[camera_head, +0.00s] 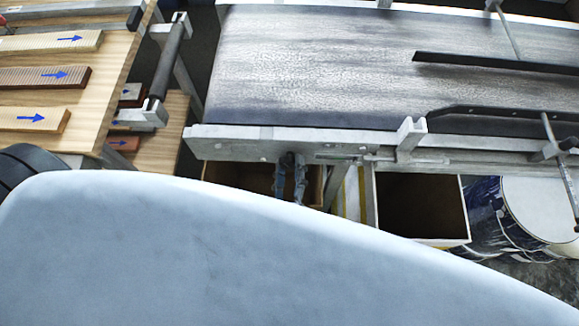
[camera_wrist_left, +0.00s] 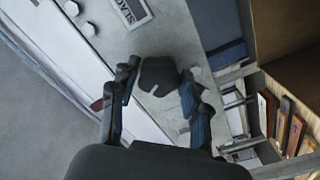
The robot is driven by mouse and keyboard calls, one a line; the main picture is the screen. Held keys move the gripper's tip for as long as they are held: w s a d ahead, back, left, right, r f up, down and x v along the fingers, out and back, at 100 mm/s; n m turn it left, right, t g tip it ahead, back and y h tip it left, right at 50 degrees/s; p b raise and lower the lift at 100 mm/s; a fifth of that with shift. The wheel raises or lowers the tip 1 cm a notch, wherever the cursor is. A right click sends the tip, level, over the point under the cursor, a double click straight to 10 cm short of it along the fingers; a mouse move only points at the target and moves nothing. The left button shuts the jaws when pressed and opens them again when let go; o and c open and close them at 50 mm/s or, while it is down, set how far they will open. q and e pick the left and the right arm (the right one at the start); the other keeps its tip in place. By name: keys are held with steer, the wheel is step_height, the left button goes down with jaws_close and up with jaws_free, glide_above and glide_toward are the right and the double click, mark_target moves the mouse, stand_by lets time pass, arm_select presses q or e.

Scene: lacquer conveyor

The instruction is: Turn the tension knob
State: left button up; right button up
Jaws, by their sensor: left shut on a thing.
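The tension knob (camera_wrist_left: 158,74) is a dark, faceted knob with a pale mark, on the grey metal side of the conveyor frame. It is in the middle of the left wrist view, between the two fingers of my left gripper (camera_wrist_left: 158,92). The gripper is shut on it. In the head view my left gripper (camera_head: 290,178) shows small below the conveyor's front rail (camera_head: 235,140), where the knob is hard to make out. My right gripper is not in view.
The conveyor belt (camera_head: 310,65) carries a dark guide bar (camera_head: 490,63). Open boxes (camera_head: 455,241) stand under the rail, with a drum (camera_head: 540,205) at right. A wooden table (camera_head: 110,75) with planks marked by blue arrows is at left. A large pale surface fills the foreground.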

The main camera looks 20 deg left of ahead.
arm_select(q)
steer(key=n, duration=0.4)
steer(key=shift+b, duration=0.3)
steer(key=shift+r+n+b, duration=0.15)
steer(key=shift+n+b, duration=0.2)
steer(key=shift+n, duration=1.45)
steer(key=o, duration=1.1)
steer(key=shift+w, duration=0.1)
steer(key=shift+o, duration=0.2)
